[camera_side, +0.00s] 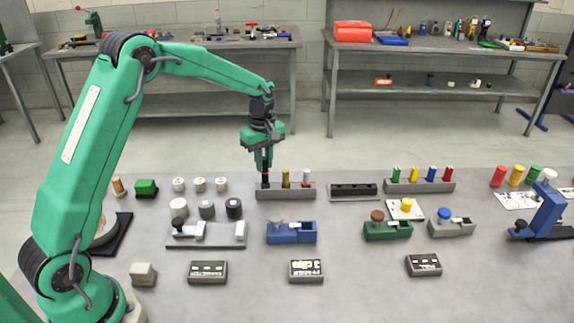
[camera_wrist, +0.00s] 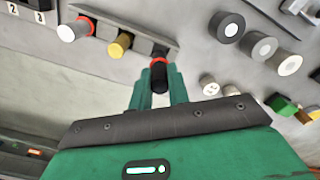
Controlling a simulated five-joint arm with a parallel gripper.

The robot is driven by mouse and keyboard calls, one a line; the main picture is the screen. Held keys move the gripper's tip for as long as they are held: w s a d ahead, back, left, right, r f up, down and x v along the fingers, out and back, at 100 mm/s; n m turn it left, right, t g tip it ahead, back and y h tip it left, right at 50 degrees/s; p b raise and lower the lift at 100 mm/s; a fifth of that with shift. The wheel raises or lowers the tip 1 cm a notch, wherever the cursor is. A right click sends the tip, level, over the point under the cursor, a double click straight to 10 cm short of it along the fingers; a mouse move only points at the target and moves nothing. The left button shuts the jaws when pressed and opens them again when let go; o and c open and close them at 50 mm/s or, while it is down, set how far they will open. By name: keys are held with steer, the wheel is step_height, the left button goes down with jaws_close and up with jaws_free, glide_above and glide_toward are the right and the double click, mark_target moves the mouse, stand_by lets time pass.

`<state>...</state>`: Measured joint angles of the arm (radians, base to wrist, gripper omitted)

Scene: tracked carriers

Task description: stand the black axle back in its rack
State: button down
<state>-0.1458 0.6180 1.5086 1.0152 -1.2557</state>
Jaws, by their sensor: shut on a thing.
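The black axle (camera_side: 265,179) is upright between the fingers of my gripper (camera_side: 264,165), at the left end of the grey rack (camera_side: 286,194) in the side view. In the wrist view my gripper (camera_wrist: 158,88) is shut on the black axle (camera_wrist: 159,77), which has a red collar at its far end. That end meets the right end of the rack (camera_wrist: 142,35); I cannot tell how deep it sits. A yellow axle (camera_side: 286,179) and a white axle (camera_side: 306,178) with a red collar stand in the rack beside it.
A black slotted block (camera_side: 353,191) and another rack with several coloured axles (camera_side: 420,187) lie to the right. White and grey cylinders (camera_side: 207,210) stand at left. A blue fixture (camera_side: 291,233) is in front. Bare table lies between them.

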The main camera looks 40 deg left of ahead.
mark_target(265, 182)
steer(key=shift+f, duration=2.05)
stand_by(2.5)
stand_by(0.3)
steer(key=c, duration=0.8)
jaws_free()
steer(key=shift+o, duration=0.2)
steer(key=shift+r, duration=0.1)
steer(key=shift+r, duration=3.4)
